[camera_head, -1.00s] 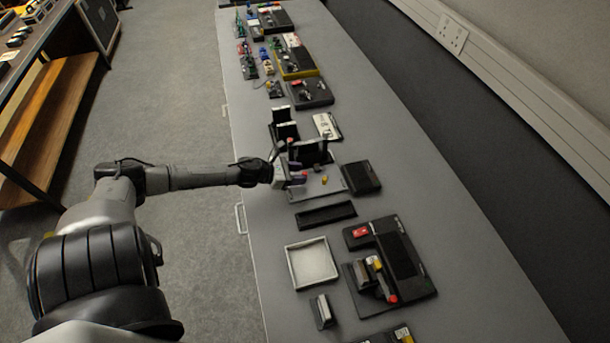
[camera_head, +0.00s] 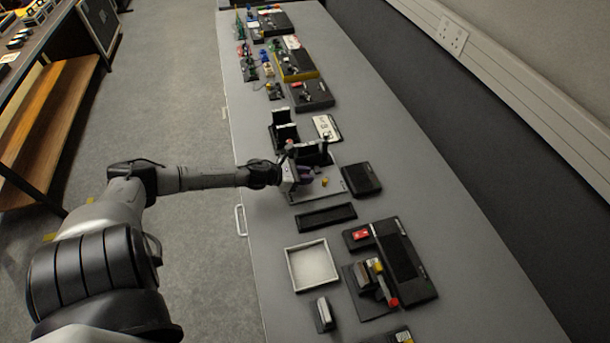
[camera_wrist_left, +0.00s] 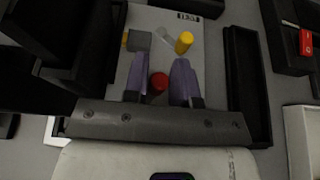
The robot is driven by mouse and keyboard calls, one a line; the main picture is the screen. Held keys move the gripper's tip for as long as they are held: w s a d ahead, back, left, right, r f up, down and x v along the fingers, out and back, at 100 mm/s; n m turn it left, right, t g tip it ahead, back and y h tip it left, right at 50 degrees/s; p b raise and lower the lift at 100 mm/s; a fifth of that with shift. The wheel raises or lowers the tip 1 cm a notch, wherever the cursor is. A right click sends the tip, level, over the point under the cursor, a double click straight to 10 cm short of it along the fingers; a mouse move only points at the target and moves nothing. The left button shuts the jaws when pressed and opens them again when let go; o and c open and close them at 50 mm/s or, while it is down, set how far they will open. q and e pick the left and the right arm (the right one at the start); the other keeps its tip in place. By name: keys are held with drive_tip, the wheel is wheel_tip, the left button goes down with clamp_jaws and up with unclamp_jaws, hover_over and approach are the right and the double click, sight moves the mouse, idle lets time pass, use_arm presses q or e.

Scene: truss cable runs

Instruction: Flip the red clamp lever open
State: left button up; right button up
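My left gripper (camera_head: 305,173) is over the light grey plate (camera_head: 330,187) at the table's middle. In the left wrist view its two purple fingers (camera_wrist_left: 160,85) are apart. A round red end (camera_wrist_left: 158,82), apparently of the clamp lever, shows between them. I cannot tell whether either finger touches it. Ahead of the fingers are a grey block (camera_wrist_left: 138,41), a pale bar (camera_wrist_left: 166,38) and a yellow peg (camera_wrist_left: 184,42). The peg also shows in the head view (camera_head: 324,182). The red end is hidden there behind the gripper. My right gripper is not in view.
Black upright blocks (camera_head: 285,132) stand just beyond the plate. A black box (camera_head: 361,178) is to its right and a black tray (camera_head: 326,216) nearer. An empty white-rimmed tray (camera_head: 290,270) and another clamp board (camera_head: 410,262) lie nearer still. The table's right side is clear.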

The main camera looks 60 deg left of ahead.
use_arm(q)
clamp_jaws()
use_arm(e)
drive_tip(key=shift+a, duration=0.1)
use_arm(q)
drive_tip(key=shift+r, duration=0.1)
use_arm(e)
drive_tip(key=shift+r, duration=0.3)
use_arm(q)
drive_tip(key=n+y+p, duration=0.2)
drive_tip(key=y+p, duration=0.1)
drive_tip(key=n+y+p, duration=0.1)
drive_tip(key=n+p, duration=0.1)
drive_tip(key=shift+w+a+r+y, duration=0.15)
drive_tip(key=shift+w+a+y, duration=0.25)
drive_tip(key=shift+w+a+f+n+y+p, duration=0.1)
drive_tip(key=shift+a+n+y+p, duration=0.1)
drive_tip(key=shift+n+y, duration=0.2)
drive_tip(key=shift+a+f+n+y+p, duration=0.1)
drive_tip(key=shift+n+y+p, duration=0.1)
drive_tip(key=shift+n+y, duration=0.2)
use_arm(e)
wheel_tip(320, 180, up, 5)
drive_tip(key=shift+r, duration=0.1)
use_arm(q)
drive_tip(key=shift+o, duration=1.9)
unclamp_jaws()
